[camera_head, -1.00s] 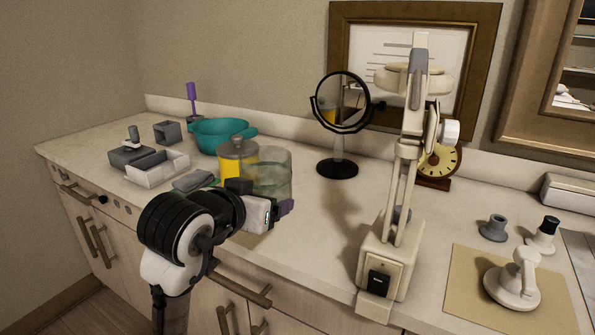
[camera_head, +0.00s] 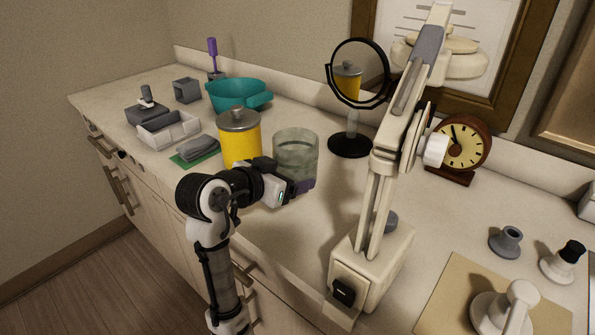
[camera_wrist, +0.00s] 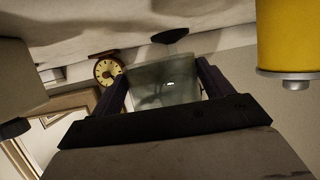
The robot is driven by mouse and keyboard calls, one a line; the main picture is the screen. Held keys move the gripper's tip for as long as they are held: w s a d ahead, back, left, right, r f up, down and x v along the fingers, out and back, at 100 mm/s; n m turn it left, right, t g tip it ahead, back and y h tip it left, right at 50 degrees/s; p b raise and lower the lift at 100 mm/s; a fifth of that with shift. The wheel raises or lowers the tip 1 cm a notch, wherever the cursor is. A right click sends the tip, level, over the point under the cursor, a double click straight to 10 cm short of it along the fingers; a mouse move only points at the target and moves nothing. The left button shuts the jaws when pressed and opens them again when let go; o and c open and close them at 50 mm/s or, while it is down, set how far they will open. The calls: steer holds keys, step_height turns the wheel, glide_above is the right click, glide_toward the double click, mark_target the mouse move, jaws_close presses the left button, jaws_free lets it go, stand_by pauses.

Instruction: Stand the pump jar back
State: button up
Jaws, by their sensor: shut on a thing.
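A clear, greenish glass jar (camera_head: 296,152) is upright at the front of the counter, just right of the yellow canister. My gripper (camera_head: 292,183) reaches in from the front and is shut on the jar low on its side. In the wrist view, which is upside down, the jar (camera_wrist: 165,82) sits between the two purple fingers of my gripper (camera_wrist: 163,90). I see no pump on this jar. Its base is hidden by my gripper, so I cannot tell whether it touches the counter.
A yellow canister (camera_head: 240,142) with a grey lid stands close at left. A round mirror (camera_head: 350,146) stands behind, and a cream lamp arm (camera_head: 385,190) rises at right. A teal bowl (camera_head: 232,96) and grey trays are at back left. Bare counter lies between jar and lamp.

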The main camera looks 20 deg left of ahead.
mark_target(286, 212)
steer(key=shift+s+a, duration=0.1)
steer(key=shift+s, duration=0.05)
steer(key=shift+f, duration=0.15)
steer(key=shift+f+b, duration=2.1)
steer(key=shift+f, duration=0.65)
steer(key=shift+f+b, duration=0.3)
steer(key=shift+f, duration=0.4)
stand_by(0.3)
steer(key=o, duration=2)
steer(key=shift+s+r, duration=0.1)
steer(key=shift+p+v, duration=1.65)
steer(key=shift+v, duration=2.25)
